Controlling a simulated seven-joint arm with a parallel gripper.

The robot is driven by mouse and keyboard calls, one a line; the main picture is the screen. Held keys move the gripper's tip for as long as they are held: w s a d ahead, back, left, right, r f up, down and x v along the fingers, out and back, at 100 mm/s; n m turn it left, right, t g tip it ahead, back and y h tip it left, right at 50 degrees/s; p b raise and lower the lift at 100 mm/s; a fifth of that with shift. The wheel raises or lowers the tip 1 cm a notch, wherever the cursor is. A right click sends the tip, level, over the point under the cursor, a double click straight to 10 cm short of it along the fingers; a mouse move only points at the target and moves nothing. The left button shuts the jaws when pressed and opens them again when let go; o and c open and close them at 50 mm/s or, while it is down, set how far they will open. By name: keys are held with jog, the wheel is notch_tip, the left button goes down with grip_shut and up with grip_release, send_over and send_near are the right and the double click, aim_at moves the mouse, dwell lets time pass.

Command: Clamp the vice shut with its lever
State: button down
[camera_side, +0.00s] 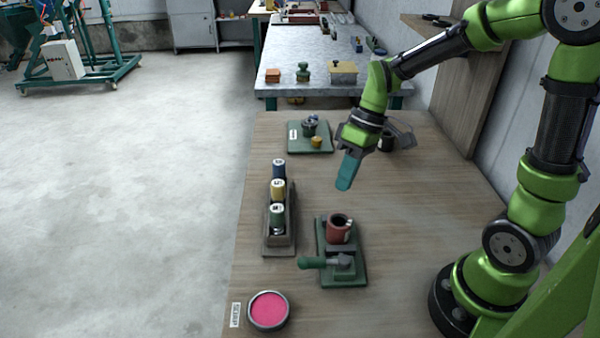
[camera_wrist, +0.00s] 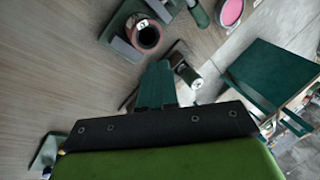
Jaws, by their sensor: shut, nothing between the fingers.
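The vice stands on a dark green base plate (camera_side: 357,276) on the wooden table. A reddish-brown hollow cylinder (camera_side: 338,232) stands upright at its far end, beside the grey jaw block; I cannot tell whether the jaws press on it. The lever's green handle (camera_side: 312,263) points left, out past the base plate. In the wrist view the cylinder (camera_wrist: 148,37) and the handle (camera_wrist: 198,14) show at the top. My gripper (camera_side: 345,186) is shut and empty, with teal fingers pointing down, above the table and beyond the vice. Its fingers also show in the wrist view (camera_wrist: 159,64).
A rack (camera_side: 266,243) with blue, yellow and green canisters stands left of the vice. A pink-filled round dish (camera_side: 269,310) is at the front left. A green plate with small parts (camera_side: 300,146) lies farther back. Table between vice and back plate is mostly clear.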

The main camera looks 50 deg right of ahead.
aim_at(322, 262)
jog(key=shift+w+a+f+n+g+y, duration=0.1)
jog(key=shift+w+a+n+g+y, duration=0.25)
jog(key=shift+n, duration=1)
jog(key=shift+w+a+f+n+g+y, duration=0.15)
jog(key=shift+w+n+y, duration=0.25)
jog(key=shift+n, duration=0.9)
jog(key=shift+w+a+r+n+g+y, duration=0.1)
jog(key=shift+w+a+n+y, duration=0.25)
jog(key=shift+n, duration=1)
jog(key=shift+f, duration=0.1)
jog(key=x, duration=0.9)
jog(key=shift+a+f, duration=0.1)
jog(key=shift+f, duration=0.25)
jog(key=shift+s+a+f, duration=0.2)
jog(key=shift+s+a, duration=0.35)
jog(key=shift+a, duration=0.05)
jog(key=shift+s+a+f, duration=0.2)
jog(key=shift+s+a, duration=0.3)
jog(key=shift+a, duration=0.1)
jog(key=shift+s+a+f, duration=0.1)
jog(key=shift+s+a, duration=0.2)
